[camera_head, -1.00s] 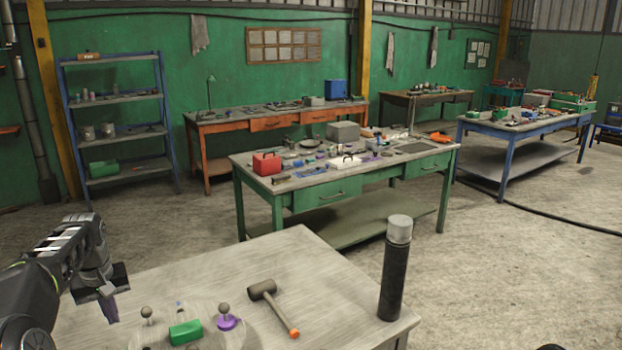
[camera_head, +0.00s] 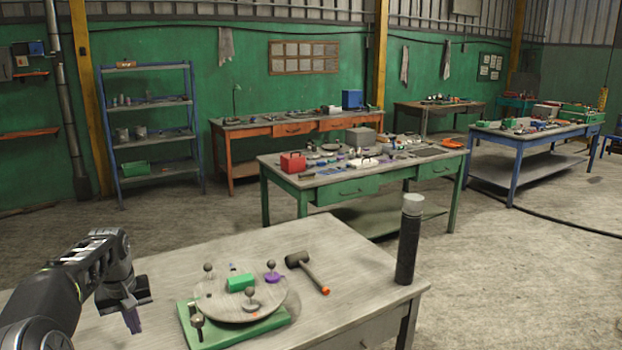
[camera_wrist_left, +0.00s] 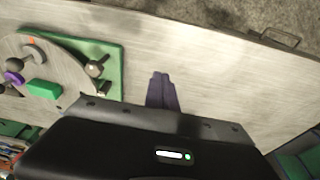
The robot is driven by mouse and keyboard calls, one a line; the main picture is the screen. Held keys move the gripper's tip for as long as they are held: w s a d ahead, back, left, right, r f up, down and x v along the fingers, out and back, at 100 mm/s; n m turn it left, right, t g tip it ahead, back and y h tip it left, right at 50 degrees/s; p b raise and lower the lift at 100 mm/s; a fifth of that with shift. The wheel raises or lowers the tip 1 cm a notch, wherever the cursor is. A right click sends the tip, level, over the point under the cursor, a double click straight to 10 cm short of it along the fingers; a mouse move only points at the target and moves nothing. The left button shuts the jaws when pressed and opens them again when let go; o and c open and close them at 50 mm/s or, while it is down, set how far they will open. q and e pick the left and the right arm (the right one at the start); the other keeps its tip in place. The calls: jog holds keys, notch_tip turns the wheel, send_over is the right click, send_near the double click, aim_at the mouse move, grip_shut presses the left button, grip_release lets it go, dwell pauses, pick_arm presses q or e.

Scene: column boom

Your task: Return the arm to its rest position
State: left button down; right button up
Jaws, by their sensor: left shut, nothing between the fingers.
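My left arm comes in from the left in the head view. Its gripper (camera_head: 133,319) points down over the left part of the near table (camera_head: 340,262), left of the round board. The gripper is shut and empty; its purple fingers are together in the left wrist view (camera_wrist_left: 161,92). I cannot tell its height above the table. My right gripper is not in view.
A round grey board (camera_head: 214,307) on a green base (camera_head: 262,329) holds a green block (camera_head: 240,284) and several knobs. A mallet (camera_head: 312,272) lies beside it. A dark cylinder (camera_head: 408,250) stands at the table's right corner. A green workbench (camera_head: 350,189) stands behind.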

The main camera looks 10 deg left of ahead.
pick_arm(q)
jog(key=s+d+f+m+h+b, duration=0.1)
jog(key=s+d+f+m+h, duration=0.1)
jog(key=d+f, duration=1.1)
jog(key=s+d+f+m+h+b, duration=0.1)
jog(key=s+d+f, duration=0.1)
jog(key=d+f, duration=1.1)
jog(key=s+d+f+m+g+h+b, duration=0.1)
jog(key=s+d+f, duration=0.4)
jog(key=s, duration=0.2)
jog(key=s+d+f+m+h, duration=0.1)
jog(key=s+d+f, duration=0.4)
jog(key=s+f, duration=0.15)
jog(key=s+d+b, duration=0.1)
jog(key=s+d, duration=0.4)
jog(key=s, duration=0.8)
jog(key=shift+s+d+f+g, duration=0.15)
jog(key=shift+s+f+g, duration=0.15)
jog(key=shift+f, duration=0.05)
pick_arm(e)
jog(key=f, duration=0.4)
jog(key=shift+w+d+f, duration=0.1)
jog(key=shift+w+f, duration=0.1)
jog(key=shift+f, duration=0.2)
pick_arm(q)
jog(key=c, duration=2.1)
grip_release()
